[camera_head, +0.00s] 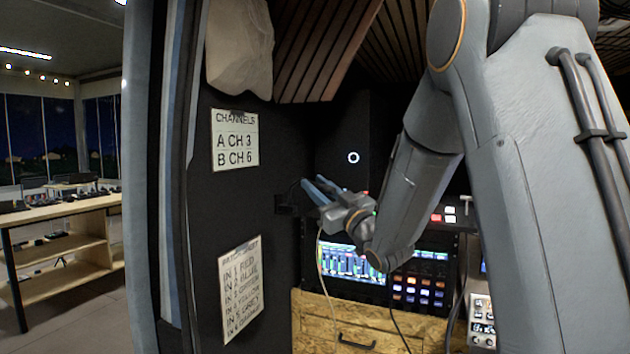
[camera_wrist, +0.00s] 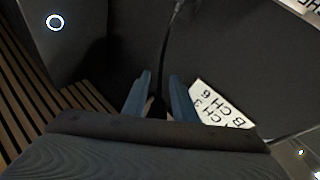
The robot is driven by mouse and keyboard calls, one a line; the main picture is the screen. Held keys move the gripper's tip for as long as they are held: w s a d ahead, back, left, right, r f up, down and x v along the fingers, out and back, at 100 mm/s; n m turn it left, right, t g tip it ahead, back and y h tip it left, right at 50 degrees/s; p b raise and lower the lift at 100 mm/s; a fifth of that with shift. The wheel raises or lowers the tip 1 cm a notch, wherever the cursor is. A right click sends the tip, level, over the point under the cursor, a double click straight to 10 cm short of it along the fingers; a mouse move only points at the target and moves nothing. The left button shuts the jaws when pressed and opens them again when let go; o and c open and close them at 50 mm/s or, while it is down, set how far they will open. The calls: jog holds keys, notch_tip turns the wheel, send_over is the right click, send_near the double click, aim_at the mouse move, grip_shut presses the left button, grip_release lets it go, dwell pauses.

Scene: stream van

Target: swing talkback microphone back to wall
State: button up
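A thin black stalk (camera_head: 293,188), apparently the talkback microphone's arm, rises from a small dark mount (camera_head: 284,204) on the black side wall. In the wrist view a thin dark stalk (camera_wrist: 172,35) runs down from the top edge towards the gap between my fingers. The microphone's head cannot be made out against the dark. My gripper (camera_head: 312,184) has its two blue-grey fingers apart, just right of the wall mount. The fingers also show in the wrist view (camera_wrist: 161,76), with a dark strip between them; I cannot tell whether they touch it.
A channel sign (camera_head: 235,140) and a lower list sign (camera_head: 240,291) hang on the wall. A lit mixer screen (camera_head: 350,262) and button panel (camera_head: 418,291) stand below my gripper, above a wooden drawer (camera_head: 357,338). A ring light (camera_head: 353,157) glows behind. Cables hang near the screen.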

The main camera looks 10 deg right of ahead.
jog(key=shift+w+a+r, duration=0.25)
jog(key=shift+w+a, duration=0.05)
jog(key=shift+w, duration=0.3)
grip_shut()
